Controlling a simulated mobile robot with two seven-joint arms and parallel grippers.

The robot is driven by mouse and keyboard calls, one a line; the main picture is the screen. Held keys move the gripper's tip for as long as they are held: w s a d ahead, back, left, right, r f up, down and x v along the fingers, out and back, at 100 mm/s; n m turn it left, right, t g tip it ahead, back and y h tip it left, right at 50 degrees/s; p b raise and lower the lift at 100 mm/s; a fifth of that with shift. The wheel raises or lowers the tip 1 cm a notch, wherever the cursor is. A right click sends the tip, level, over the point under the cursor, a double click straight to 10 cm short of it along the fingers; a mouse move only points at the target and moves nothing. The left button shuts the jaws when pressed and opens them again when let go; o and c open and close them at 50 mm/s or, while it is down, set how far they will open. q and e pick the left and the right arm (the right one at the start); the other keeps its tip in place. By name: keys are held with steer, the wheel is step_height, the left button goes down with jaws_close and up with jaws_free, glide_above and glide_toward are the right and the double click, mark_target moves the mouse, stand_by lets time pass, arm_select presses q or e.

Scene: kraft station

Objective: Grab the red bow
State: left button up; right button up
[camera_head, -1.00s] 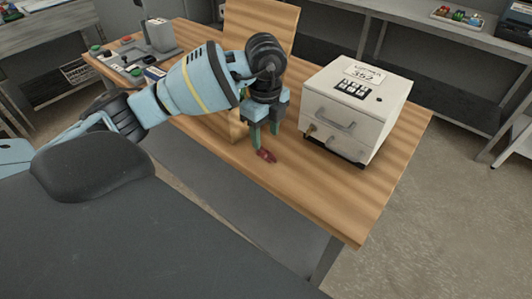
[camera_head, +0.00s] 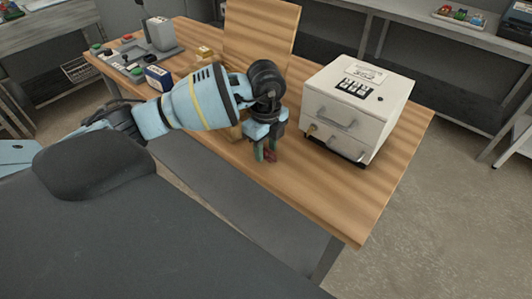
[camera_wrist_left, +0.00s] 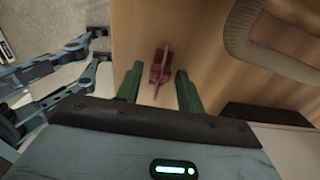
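The red bow (camera_head: 270,155) lies on the wooden table near its front edge, partly hidden by my gripper in the head view. In the left wrist view the red bow (camera_wrist_left: 161,65) shows whole, just beyond and between the two green fingertips. My left gripper (camera_head: 266,154) points down over the bow. In the left wrist view my left gripper (camera_wrist_left: 157,80) is open, with a gap between each finger and the bow. My right gripper is not seen in the head view.
A white cabinet (camera_head: 385,112) with drawers stands on the wooden table (camera_head: 310,200) just right of my left gripper. An upright wooden panel (camera_head: 258,32) is behind the arm. A grey control station (camera_head: 160,36) and a dark blue box (camera_head: 157,78) are at the left. The table's front right is clear.

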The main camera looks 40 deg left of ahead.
mark_target(265, 153)
arm_select(q)
steer(key=c, duration=0.7)
steer(key=shift+c, duration=0.2)
steer(key=shift+r, duration=0.5)
steer(key=r, duration=0.2)
steer(key=shift+s+d+r, duration=0.1)
steer(key=shift+s+r, duration=0.25)
steer(key=s+d+r, duration=0.1)
steer(key=s+d, duration=0.3)
steer(key=s, duration=1)
steer(key=shift+s+r+p, duration=0.15)
steer(key=shift+s+p, duration=0.15)
steer(key=shift+s, duration=0.05)
